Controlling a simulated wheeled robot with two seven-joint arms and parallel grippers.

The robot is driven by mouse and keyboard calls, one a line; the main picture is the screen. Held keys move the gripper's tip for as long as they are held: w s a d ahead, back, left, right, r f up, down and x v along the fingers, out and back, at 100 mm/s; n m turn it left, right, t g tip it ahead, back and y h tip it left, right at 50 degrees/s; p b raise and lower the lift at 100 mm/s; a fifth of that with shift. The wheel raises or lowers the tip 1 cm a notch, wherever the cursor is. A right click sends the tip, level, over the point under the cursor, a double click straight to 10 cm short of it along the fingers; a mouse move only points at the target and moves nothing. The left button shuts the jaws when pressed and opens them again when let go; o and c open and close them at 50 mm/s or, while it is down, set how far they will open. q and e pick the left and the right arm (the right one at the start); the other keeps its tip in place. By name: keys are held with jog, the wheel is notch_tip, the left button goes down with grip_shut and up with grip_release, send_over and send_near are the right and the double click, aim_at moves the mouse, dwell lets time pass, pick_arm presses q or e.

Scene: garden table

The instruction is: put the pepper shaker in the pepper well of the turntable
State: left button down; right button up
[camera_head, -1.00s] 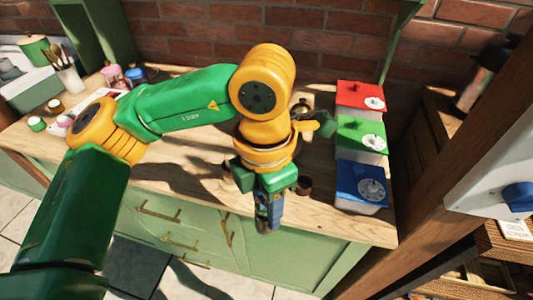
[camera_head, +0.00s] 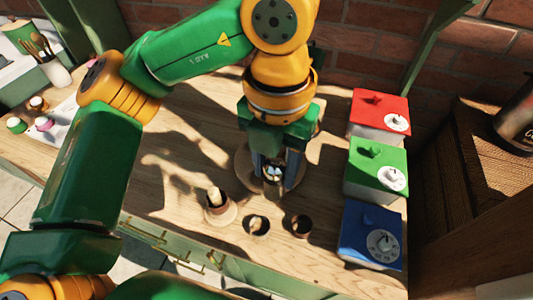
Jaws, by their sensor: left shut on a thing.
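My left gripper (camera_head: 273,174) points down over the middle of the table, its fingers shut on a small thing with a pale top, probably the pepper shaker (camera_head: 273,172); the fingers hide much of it. A round wooden disc, likely the turntable (camera_head: 241,172), shows around and behind the fingers. The gripper covers most of it, so I cannot make out its wells or whether the held thing touches it. My right gripper is not in view.
In front of the disc are a brown pot with a pale piece on a round base (camera_head: 217,204), a dark round holder with something pale (camera_head: 257,224) and a brown cup (camera_head: 301,225). Red (camera_head: 379,108), green (camera_head: 375,163) and blue (camera_head: 369,232) boxes with dials line the right side.

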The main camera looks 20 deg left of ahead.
pick_arm(q)
jog(key=w+a+f, duration=0.1)
jog(key=w+f, duration=0.1)
jog(key=f, duration=0.1)
jog(key=w+a+f+p, duration=0.1)
jog(key=w+a+f, duration=0.1)
jog(key=w+f, duration=0.1)
jog(key=w+a+f, duration=0.2)
jog(key=w+f, duration=0.1)
jog(key=f, duration=0.1)
jog(key=shift+w+f+p, duration=0.15)
jog(key=shift+w+p, duration=0.05)
jog(key=shift+p, duration=0.2)
jog(key=shift+f, duration=0.4)
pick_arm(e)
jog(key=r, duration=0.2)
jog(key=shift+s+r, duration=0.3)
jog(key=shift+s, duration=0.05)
pick_arm(q)
jog(key=shift+f, duration=0.15)
jog(key=shift+c, duration=1.9)
grip_release()
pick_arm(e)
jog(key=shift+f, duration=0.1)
